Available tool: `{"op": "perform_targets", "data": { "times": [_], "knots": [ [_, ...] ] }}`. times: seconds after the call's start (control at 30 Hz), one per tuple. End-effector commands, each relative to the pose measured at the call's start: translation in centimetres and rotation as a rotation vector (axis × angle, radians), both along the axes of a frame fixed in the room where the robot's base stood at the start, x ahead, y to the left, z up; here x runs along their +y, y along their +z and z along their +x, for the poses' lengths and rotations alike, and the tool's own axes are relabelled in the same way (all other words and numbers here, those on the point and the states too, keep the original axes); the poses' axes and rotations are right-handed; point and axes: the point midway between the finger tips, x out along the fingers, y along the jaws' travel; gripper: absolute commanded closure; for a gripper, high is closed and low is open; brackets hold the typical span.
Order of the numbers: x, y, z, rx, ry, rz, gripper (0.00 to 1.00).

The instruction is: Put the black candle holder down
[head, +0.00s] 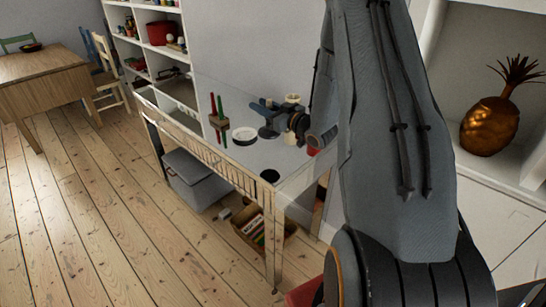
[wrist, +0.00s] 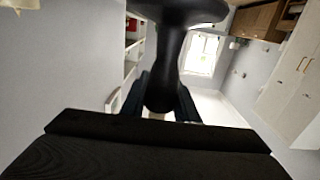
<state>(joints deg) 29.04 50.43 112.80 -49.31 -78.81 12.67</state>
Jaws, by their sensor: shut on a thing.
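The black candle holder (wrist: 172,55) fills the upper middle of the wrist view, its slim stem widening to a broad round end. My gripper (wrist: 163,106) is shut on its stem, with one dark finger on each side. In the head view, my gripper (head: 270,108) is over the narrow console table (head: 215,155). The dark round base of the candle holder (head: 267,133) shows below the fingers, close to the tabletop. I cannot tell whether it touches the surface. My wrist hides part of the tabletop to the right.
Red and green candles (head: 218,120) stand left of the gripper, with a small white dish (head: 244,135) between. A pale cup (head: 292,98) is behind. A grey bin (head: 195,180) and a box (head: 258,228) sit underneath.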

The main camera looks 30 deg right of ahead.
Motion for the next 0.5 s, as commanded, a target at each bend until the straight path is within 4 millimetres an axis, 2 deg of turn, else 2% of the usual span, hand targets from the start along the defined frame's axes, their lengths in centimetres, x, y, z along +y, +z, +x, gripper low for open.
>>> {"op": "perform_targets", "data": {
  "times": [0.03, 0.17, 0.5],
  "knots": [
    [-0.7, 0.0, -0.2, -0.003, 0.005, 0.0, 1.0],
    [-1.2, -0.7, -0.4, -0.002, 0.017, 0.001, 1.0],
    [-1.1, -5.2, -0.4, -0.002, 0.017, 0.001, 1.0]
  ]
}}
